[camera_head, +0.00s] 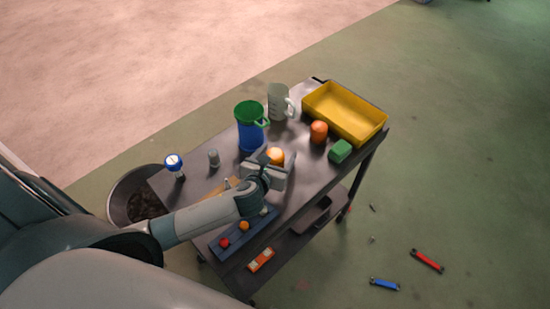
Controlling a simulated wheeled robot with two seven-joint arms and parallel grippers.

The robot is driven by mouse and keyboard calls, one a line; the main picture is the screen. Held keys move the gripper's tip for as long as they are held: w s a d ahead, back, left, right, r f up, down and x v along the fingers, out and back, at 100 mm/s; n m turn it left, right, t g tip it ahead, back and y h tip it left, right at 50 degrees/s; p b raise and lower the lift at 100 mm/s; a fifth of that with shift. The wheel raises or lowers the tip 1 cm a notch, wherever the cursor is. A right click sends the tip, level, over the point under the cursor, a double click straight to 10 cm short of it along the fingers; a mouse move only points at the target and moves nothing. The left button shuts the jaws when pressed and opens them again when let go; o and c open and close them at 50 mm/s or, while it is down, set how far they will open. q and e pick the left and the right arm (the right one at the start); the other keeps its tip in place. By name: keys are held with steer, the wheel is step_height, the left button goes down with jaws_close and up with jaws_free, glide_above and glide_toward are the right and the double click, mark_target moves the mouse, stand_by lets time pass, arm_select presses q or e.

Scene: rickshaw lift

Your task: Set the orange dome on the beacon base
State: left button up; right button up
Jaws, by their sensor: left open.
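My left gripper (274,171) is open over the middle of the grey cart top. A bright, rounded orange piece (275,156), which looks like the orange dome, shows just beyond its fingers and is partly hidden by them. I cannot tell whether the fingers touch it. A second rounded orange object (318,131) stands upright farther right, near the yellow tray. I cannot make out the beacon base for certain; the gripper and forearm cover part of the cart top. My right gripper is not in view.
A blue strip (238,236) bears coloured knobs.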

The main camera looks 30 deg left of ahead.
arm_select(q)
steer(key=shift+x, duration=0.9)
steer(key=c, duration=1.2)
steer(key=shift+r, duration=0.15)
steer(key=shift+r, duration=0.5)
steer(key=r, duration=0.1)
steer(key=d+r, duration=0.1)
steer(key=r, duration=0.1)
steer(key=shift+w+r+b, duration=0.15)
steer(key=shift+r+b, duration=0.05)
steer(key=shift+b, duration=0.15)
steer(key=d+r, duration=0.2)
steer(key=d, duration=0.1)
steer(key=w+d+r+b, duration=0.1)
steer(key=d+r, duration=0.1)
steer(key=d, duration=0.2)
steer(key=d+r, duration=0.2)
steer(key=d, duration=0.1)
steer(key=shift+w+d+r+b, duration=0.2)
steer(key=shift+w+d+b, duration=0.05)
steer(key=shift+b, duration=0.1)
